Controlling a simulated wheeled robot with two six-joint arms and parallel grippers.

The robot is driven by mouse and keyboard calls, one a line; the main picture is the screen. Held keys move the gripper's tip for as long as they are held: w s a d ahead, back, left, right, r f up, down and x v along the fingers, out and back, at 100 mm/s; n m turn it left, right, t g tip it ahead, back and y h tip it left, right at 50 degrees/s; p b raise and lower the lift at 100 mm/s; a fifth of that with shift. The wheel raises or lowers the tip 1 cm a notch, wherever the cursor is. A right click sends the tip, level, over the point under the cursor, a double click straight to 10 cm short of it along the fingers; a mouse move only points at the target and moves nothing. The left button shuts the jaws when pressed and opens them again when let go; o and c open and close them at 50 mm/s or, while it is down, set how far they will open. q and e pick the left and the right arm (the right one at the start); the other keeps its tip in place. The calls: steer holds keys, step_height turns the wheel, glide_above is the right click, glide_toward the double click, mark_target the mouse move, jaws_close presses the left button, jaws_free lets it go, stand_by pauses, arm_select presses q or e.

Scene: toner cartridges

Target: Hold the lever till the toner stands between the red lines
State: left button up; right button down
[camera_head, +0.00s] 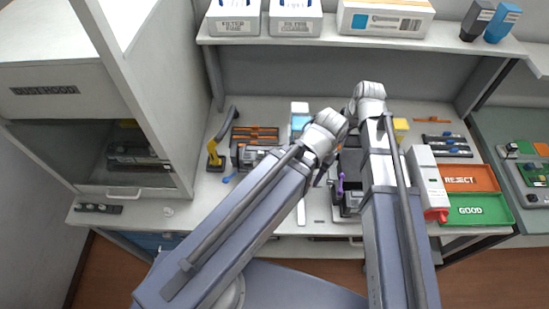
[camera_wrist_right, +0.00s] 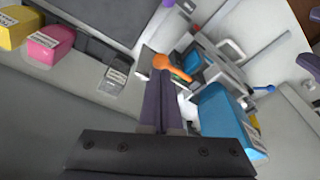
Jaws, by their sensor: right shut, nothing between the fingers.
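My right gripper (camera_head: 340,183) shows as small purple fingers in front of a dark machine, largely covered by my arms in the head view. In the right wrist view its fingers (camera_wrist_right: 163,85) are shut and empty. An orange knob (camera_wrist_right: 172,67), which looks like the lever's end, lies right at the fingertips; I cannot tell whether they touch. A blue cartridge (camera_wrist_right: 226,118) stands to the right of the fingers. A dark purple piece at that view's right edge may be my left gripper (camera_wrist_right: 309,66). The toner level and red lines cannot be made out.
Pink (camera_wrist_right: 50,42) and yellow (camera_wrist_right: 17,28) cartridges stand at the left in the wrist view. Red REJECT (camera_head: 483,189) and green GOOD (camera_head: 493,222) trays lie at the bench's right. A yellow-based black arm stand (camera_head: 216,160) is at the left.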

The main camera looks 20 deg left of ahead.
steer(key=shift+f+b, duration=0.5)
stand_by(0.4)
steer(key=shift+f+b, duration=1.6)
steer(key=shift+r, duration=0.1)
stand_by(4.2)
step_height(320, 180, up, 8)
steer(key=p, duration=0.8)
